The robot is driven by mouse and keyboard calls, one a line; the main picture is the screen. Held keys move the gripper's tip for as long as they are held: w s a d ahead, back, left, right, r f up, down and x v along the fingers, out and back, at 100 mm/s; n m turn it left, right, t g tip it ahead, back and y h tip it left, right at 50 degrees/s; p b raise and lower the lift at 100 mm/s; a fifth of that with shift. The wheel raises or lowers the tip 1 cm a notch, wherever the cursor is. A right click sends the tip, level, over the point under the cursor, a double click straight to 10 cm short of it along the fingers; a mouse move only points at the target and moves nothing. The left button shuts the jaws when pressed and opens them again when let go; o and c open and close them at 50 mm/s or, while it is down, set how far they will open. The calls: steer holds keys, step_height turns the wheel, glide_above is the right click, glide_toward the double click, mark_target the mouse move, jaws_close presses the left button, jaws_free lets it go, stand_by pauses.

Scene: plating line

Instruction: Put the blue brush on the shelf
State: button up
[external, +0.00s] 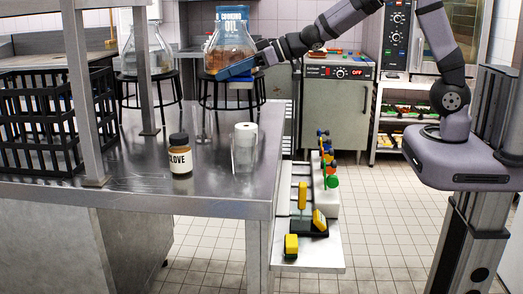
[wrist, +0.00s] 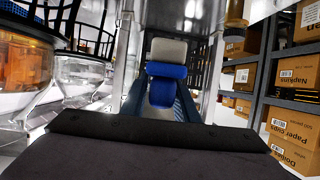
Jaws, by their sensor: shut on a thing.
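My gripper (external: 230,70) is raised in the upper middle of the external view, in front of a glass jar. In the wrist view its blue fingers (wrist: 160,105) are shut on the blue brush (wrist: 166,70), which has a blue body and a pale grey end pointing away from me. The brush is hard to make out in the external view. A grey strip on metal posts at the top left may be the edge of an overhead shelf (external: 70,5). A low side shelf (external: 325,258) is fixed to the table's right end.
The metal table (external: 120,190) holds a black crate (external: 40,125), a clove jar (external: 180,157) and a clear holder with a white roll (external: 245,145). Glass jars (external: 232,48) stand on stools behind. Yellow and green items crowd the side shelf. Boxes (wrist: 295,75) fill racks at right in the wrist view.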

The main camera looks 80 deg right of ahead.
steer(key=w+a+f, duration=0.3)
steer(key=a, duration=0.1)
steer(key=shift+m+h, duration=0.3)
steer(key=shift+h, duration=0.1)
steer(key=shift+w+f+p, duration=0.2)
steer(key=shift+f+p, duration=1.2)
steer(key=shift+f, duration=6.05)
steer(key=shift+f, duration=0.1)
steer(key=shift+f, duration=0.15)
steer(key=o, duration=1.1)
steer(key=shift+r, duration=0.2)
